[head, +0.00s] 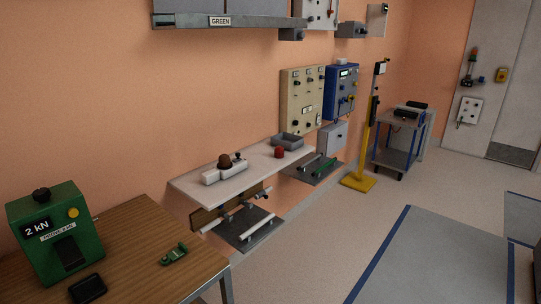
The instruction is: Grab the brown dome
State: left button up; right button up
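A small brown dome (225,161) sits on a white block-like holder (222,174) at the left part of the white wall shelf (190,185). A small dark piece shows just right of the dome, too small to make out. Neither of my grippers is in the head view.
A red dome (279,152) and a grey tray (287,141) stand further right on the shelf. A wooden table (135,235) in the foreground holds a green box (50,235) marked 2 kN and a small green part (174,254). Floor to the right is mostly clear (310,240).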

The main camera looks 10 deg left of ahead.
aim_at(224, 160)
jog(key=i+l+z, duration=0.55)
jog(key=i+z, duration=0.2)
jog(key=i, duration=0.2)
jog(key=i+u, duration=0.45)
jog(key=i+l+u, duration=0.15)
jog(key=i+u, duration=0.4)
jog(key=u, duration=0.25)
jog(key=i+u, duration=0.2)
jog(key=u, duration=0.25)
jog(key=i+u, duration=0.15)
jog(key=u, duration=0.25)
jog(key=i+l+u, duration=0.1)
jog(key=u, duration=0.3)
jog(key=i+l+u, duration=0.15)
jog(key=u, duration=0.3)
jog(key=i+l+u, duration=0.2)
jog(key=u, duration=0.15)
jog(key=i+l+u, duration=0.35)
